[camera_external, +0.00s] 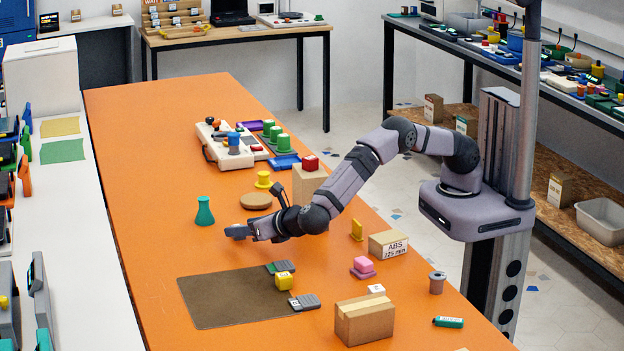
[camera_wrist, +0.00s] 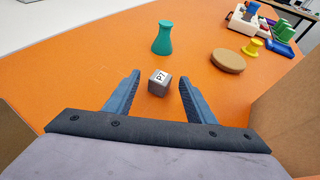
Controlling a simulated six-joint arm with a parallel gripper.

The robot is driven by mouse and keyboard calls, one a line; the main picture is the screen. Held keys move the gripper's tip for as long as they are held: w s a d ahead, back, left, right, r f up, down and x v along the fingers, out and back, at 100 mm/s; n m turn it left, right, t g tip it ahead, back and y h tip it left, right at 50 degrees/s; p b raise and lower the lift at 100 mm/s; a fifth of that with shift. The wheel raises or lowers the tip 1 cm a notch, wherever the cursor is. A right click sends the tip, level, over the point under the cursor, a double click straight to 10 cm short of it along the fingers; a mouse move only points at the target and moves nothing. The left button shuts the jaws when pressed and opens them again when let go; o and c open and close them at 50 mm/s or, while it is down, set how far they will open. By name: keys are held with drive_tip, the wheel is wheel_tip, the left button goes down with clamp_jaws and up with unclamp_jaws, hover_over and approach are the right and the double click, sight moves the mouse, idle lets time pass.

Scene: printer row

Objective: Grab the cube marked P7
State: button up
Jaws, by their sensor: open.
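A small grey cube marked P7 (camera_wrist: 159,82) stands on the orange table, its white label facing up in the wrist view. My gripper (camera_external: 238,231) is low over the table in the external view, pointing left. In the wrist view its two blue-grey fingers are open, with the cube in line between the fingertips and no finger visibly touching it. I cannot make out the cube in the external view, where my gripper seems to hide it.
A teal flask-shaped piece (camera_external: 204,212) stands just beyond the cube. A round brown disc (camera_external: 256,200) and a yellow knob piece (camera_external: 263,180) lie nearby. A cardboard box (camera_external: 310,185) stands close by my forearm.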

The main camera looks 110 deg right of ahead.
drive_tip(key=shift+x, duration=1.75)
drive_tip(key=c, duration=1)
drive_tip(key=shift+r, duration=0.15)
